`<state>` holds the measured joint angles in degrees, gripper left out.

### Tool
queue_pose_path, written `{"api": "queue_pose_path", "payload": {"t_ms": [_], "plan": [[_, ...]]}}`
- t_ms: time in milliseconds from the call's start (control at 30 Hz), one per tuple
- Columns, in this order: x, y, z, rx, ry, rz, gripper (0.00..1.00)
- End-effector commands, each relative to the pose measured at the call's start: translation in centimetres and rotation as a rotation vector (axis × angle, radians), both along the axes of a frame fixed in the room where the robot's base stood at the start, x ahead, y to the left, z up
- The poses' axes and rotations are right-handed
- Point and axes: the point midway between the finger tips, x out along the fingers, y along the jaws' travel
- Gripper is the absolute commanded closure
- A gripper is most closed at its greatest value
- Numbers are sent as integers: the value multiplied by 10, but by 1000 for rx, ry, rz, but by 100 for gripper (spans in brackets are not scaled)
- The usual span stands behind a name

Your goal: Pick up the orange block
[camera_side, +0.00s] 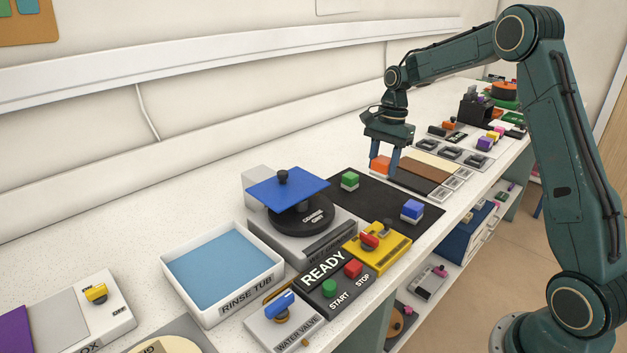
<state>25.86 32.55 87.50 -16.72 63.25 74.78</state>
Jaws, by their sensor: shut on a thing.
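The orange block (380,165) is between the fingers of my gripper (383,163). The gripper points down and is shut on the block. The block is at the far end of a black mat (400,222); I cannot tell whether it touches the surface or hangs just above it. The fingers hide part of the block.
A green block (349,181) and a blue block (412,211) sit on the black mat. A grinder with a blue plate (287,187) stands to the left, by a rinse tub (270,290). Brown and cream strips (425,170) lie right of the gripper.

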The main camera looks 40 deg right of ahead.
Motion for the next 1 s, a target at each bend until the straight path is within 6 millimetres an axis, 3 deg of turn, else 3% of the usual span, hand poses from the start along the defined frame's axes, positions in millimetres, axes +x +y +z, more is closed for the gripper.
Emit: {"api": "queue_pose_path", "payload": {"t_ms": [233,400,1000], "plan": [[1,-1,64,-5,-6,0,88],[0,-1,90,-4,-2,1,88],[0,0,114,1,-1,-1,88]]}}
